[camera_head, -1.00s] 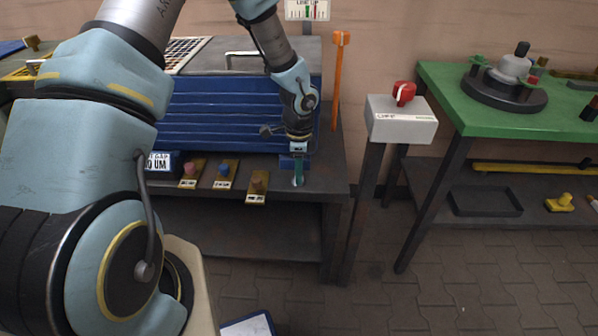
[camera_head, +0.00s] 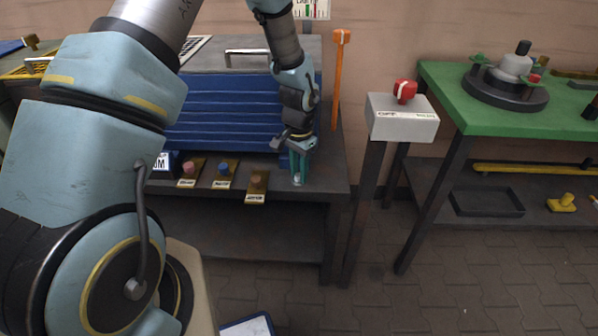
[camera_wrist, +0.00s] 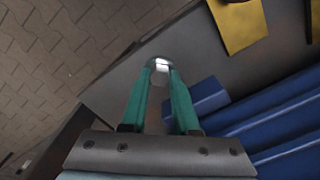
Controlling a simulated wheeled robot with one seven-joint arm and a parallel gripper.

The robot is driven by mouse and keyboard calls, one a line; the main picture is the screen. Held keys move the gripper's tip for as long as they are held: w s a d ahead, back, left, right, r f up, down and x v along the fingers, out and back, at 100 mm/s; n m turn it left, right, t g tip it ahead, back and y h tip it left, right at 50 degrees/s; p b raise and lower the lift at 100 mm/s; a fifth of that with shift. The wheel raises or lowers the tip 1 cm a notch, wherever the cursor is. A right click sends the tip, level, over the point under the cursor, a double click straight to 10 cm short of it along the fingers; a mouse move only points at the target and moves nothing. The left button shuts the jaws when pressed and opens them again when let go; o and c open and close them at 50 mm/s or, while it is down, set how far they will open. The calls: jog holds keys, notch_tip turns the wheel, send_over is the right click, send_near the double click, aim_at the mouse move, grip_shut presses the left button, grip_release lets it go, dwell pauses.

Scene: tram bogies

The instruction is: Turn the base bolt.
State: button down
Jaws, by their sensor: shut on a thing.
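The base bolt (camera_head: 298,182) is a small bright metal piece at the front right corner of the dark bench, beside the blue ribbed housing. In the wrist view the bolt (camera_wrist: 160,65) shows as a shiny spot between my fingertips. My gripper (camera_head: 299,175) points down at it from above, with two teal fingers. In the wrist view my gripper (camera_wrist: 161,71) is shut on the bolt, one finger on each side. The lower part of the bolt is hard to make out.
The blue ribbed housing (camera_head: 225,125) stands close to the left of my gripper. An orange post (camera_head: 337,85) and a grey box with a red knob (camera_head: 402,122) stand to the right.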

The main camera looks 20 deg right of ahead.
aim_at(299, 175)
jog(key=n, duration=0.5)
jog(key=shift+n, duration=0.3)
dwell(0.4)
jog(key=c, duration=0.7)
grip_release()
jog(key=shift+o, duration=0.2)
jog(key=shift+r, duration=0.1)
notch_tip(299, 175, up, 11)
